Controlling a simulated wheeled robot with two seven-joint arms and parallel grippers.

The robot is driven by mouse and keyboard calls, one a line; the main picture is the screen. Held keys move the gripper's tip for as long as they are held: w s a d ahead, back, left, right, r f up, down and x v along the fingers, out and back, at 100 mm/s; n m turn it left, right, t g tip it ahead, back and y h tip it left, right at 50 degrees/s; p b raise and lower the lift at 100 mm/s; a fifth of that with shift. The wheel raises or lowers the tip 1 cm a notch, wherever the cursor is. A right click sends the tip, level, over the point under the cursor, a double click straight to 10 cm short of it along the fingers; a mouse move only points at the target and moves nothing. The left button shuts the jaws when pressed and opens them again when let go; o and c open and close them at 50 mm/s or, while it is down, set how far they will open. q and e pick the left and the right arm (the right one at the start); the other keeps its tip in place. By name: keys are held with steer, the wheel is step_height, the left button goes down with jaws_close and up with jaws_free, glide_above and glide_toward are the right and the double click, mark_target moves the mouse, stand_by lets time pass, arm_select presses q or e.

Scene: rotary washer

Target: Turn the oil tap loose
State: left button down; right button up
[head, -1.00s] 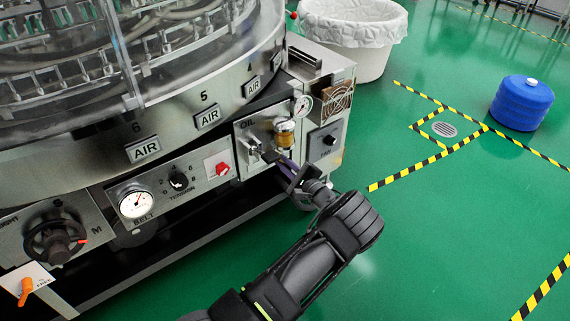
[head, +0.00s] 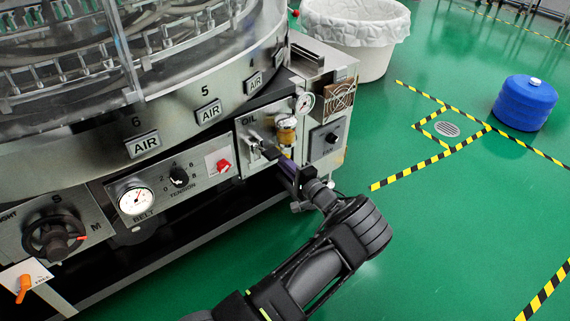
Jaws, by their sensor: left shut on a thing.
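The oil tap (head: 257,150) is a small metal fitting on the panel marked OIL, low on the machine's front. An amber oil cup (head: 286,131) sits just right of it, with a small round gauge (head: 305,103) above. My left gripper (head: 276,157) reaches in from below right, its fingers at the tap. It is shut on the tap, though the contact is small and partly hidden by the fingers. My right gripper is not in view.
The machine (head: 190,70) fills the left and has a belt gauge (head: 136,200), a tension knob (head: 179,177), a red switch (head: 223,166) and a handwheel (head: 55,236). A lined white bin (head: 372,65) and blue drum (head: 524,103) stand on open green floor.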

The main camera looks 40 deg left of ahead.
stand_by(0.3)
arm_select(q)
steer(key=c, duration=1.5)
jaws_free()
steer(key=p+v, duration=0.2)
steer(key=v, duration=0.5)
steer(key=shift+s+d+p, duration=0.15)
steer(key=shift+d+p, duration=0.15)
steer(key=shift+d, duration=0.05)
